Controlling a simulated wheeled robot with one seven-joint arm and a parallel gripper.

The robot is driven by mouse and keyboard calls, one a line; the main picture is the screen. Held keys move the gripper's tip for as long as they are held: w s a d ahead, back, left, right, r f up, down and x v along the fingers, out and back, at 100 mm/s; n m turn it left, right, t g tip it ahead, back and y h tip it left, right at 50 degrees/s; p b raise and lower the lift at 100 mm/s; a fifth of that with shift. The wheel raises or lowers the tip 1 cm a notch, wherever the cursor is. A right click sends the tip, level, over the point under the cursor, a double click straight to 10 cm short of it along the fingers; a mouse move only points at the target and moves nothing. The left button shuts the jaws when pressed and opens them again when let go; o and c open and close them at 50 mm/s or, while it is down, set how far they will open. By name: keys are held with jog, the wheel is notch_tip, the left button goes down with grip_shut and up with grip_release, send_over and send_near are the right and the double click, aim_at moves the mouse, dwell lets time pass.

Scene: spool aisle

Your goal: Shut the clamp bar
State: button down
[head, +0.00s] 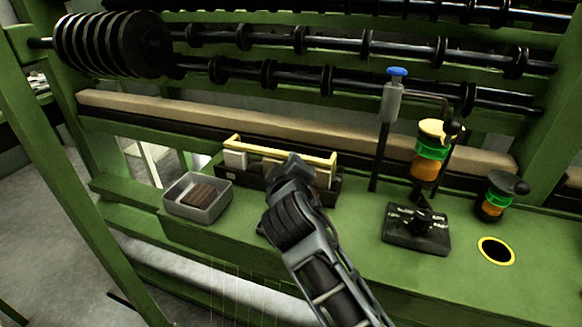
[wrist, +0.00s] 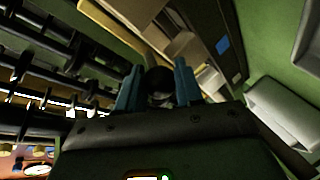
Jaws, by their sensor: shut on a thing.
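The yellow bar (head: 272,149), seemingly the clamp bar, spans two pale blocks on a dark base on the green bench in the head view. My gripper (head: 290,165) is at the front of this bar, right of its middle, and covers part of it. In the wrist view the two teal fingers of my gripper (wrist: 158,85) stand on either side of a dark round knob (wrist: 160,82) and are shut on it. How the knob joins the bar is hidden behind my gripper in the head view.
A grey tray (head: 178,207) with brown pieces stands left of the clamp. A black switch box (head: 415,238), a blue-topped post (head: 392,100), two green-and-amber jars (head: 430,160) and a yellow-ringed hole (head: 496,251) are to the right. Black-ringed rods (head: 345,43) run behind.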

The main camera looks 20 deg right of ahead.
jog(key=shift+s+a+f, duration=0.15)
jog(key=shift+a+f, duration=0.05)
jog(key=shift+f, duration=0.3)
jog(key=c, duration=0.8)
grip_release()
jog(key=shift+r, duration=0.1)
jog(key=v, duration=0.7)
jog(key=shift+s+a+r, duration=0.1)
jog(key=shift+s, duration=0.25)
